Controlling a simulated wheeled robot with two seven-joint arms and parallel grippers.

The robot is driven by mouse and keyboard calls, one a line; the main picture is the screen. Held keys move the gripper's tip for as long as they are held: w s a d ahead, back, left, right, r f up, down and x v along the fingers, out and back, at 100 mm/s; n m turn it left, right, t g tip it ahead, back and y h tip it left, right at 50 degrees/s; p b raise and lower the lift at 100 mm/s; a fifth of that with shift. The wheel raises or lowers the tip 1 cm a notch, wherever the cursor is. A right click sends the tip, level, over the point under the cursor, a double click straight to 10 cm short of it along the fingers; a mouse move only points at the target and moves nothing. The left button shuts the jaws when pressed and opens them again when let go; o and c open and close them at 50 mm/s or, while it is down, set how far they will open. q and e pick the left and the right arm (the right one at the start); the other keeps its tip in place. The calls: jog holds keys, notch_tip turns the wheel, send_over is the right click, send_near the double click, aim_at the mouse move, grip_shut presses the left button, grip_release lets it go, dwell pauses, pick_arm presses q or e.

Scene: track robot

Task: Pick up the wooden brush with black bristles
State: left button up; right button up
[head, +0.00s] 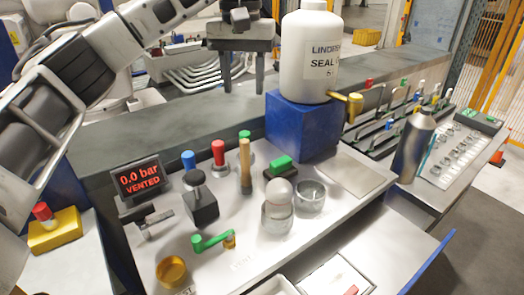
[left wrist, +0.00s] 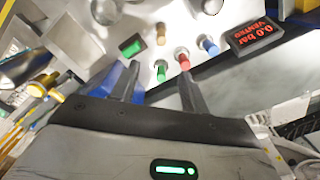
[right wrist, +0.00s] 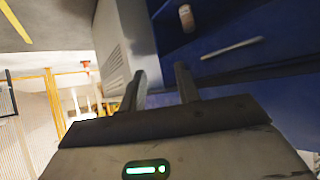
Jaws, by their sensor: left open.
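An upright wooden handle (head: 245,165) stands on the grey panel, between a red-topped knob and a green block. It is the only wooden, brush-like thing I make out; no black bristles show. In the left wrist view a brown round end (left wrist: 160,35) appears to be its top. My left gripper (head: 243,88) is open and empty, above and behind the panel, left of the white bottle and apart from the handle. My right gripper (right wrist: 160,78) shows only in its wrist view, with its fingers apart and nothing between them.
A white bottle (head: 310,55) stands on a blue block (head: 300,128) right of the handle. A grey flask (head: 413,145) stands at the right.

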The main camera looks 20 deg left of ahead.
pick_arm(q)
jog(key=b, duration=0.1)
send_over(244, 140)
notch_tip(244, 140, down, 5)
jog(key=shift+s+r, duration=0.1)
notch_tip(244, 140, down, 4)
jog(key=shift+f, duration=1)
notch_tip(244, 140, down, 4)
jog(key=shift+r+p, duration=0.2)
jog(key=shift+p, duration=0.3)
jog(key=shift+f, duration=0.45)
jog(key=c, duration=1)
pick_arm(e)
jog(key=shift+s+a+f, duration=0.1)
jog(key=shift+s+f, duration=0.25)
jog(key=shift+s, duration=0.45)
